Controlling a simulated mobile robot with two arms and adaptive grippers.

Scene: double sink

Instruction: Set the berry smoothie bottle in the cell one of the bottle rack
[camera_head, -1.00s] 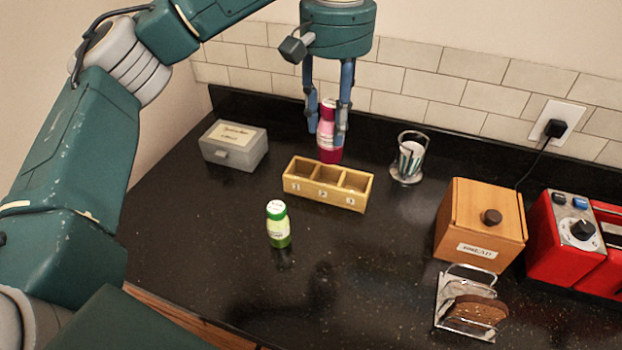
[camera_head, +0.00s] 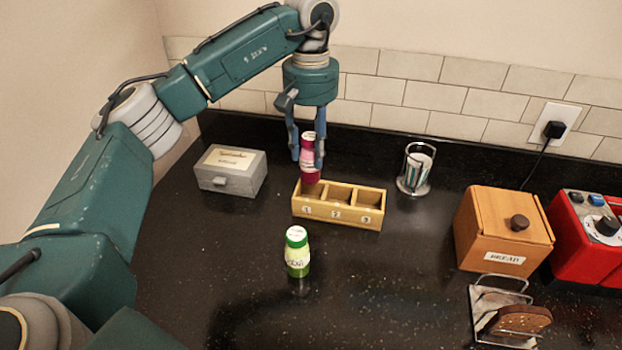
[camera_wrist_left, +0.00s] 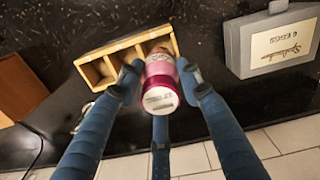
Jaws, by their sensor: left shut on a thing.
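The berry smoothie bottle (camera_head: 309,160), pink with a magenta cap, is upright in my left gripper (camera_head: 307,162). My left gripper's blue fingers are shut around it. The wooden bottle rack (camera_head: 337,216) has three cells in a row, labelled 1, 2 and 3 from the left. In the head view the bottle's lower end overlaps cell one at the rack's left end; whether it is inside or just above cannot be told. In the left wrist view the bottle (camera_wrist_left: 160,80) lies over the end cell of the rack (camera_wrist_left: 88,58). My right gripper is not in view.
A green bottle (camera_head: 297,255) stands in front of the rack. A grey box (camera_head: 231,172) is to the left and a metal holder with a cup (camera_head: 415,170) to the right. A wooden bread box (camera_head: 500,232), a toast rack (camera_head: 497,308) and a red toaster (camera_head: 590,245) are further right.

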